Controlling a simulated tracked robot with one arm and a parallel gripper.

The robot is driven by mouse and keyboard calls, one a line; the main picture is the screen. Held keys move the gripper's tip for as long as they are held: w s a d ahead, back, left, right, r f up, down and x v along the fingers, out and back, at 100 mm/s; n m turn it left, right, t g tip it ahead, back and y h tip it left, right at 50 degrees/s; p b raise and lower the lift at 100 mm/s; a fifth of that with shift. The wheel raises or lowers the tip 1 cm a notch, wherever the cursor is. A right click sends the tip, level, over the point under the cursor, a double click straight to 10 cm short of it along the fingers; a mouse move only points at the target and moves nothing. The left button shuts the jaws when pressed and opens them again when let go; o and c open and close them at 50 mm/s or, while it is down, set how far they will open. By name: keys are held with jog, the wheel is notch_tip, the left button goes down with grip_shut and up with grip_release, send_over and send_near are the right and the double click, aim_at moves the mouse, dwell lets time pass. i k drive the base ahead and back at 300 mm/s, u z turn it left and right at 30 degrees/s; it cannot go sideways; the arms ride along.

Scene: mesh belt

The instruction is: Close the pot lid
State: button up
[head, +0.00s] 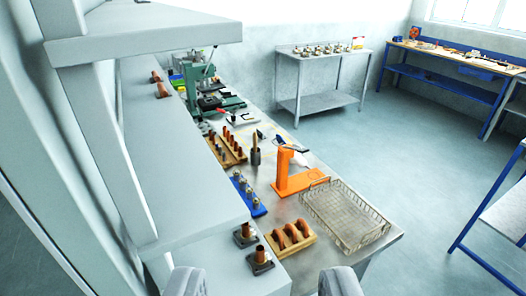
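I cannot make out a pot with a lid for certain in the head view. A small dark cup-shaped thing (255,157) with a brown handle-like piece stands on the metal bench top; I cannot tell whether it is the pot, or see a lid on it. My gripper (263,284) shows at the bottom edge as two pale fingers set wide apart. It is open, with nothing held between the visible parts. The bench lies ahead of it.
An orange stand (290,176) and a wire mesh basket (345,215) are on the bench's right part. Wooden racks (290,240), a blue rack (246,195) and a green press (200,80) line it. A grey shelf (190,190) runs along the left. Floor is open at right.

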aim_at(281, 141)
jog(key=k, duration=0.6)
jog(key=z, duration=0.2)
jog(key=i, duration=0.9)
jog(key=z, duration=0.35)
jog(key=k, duration=1.05)
jog(key=z, duration=0.85)
jog(key=i, duration=3)
jog(key=u, duration=0.1)
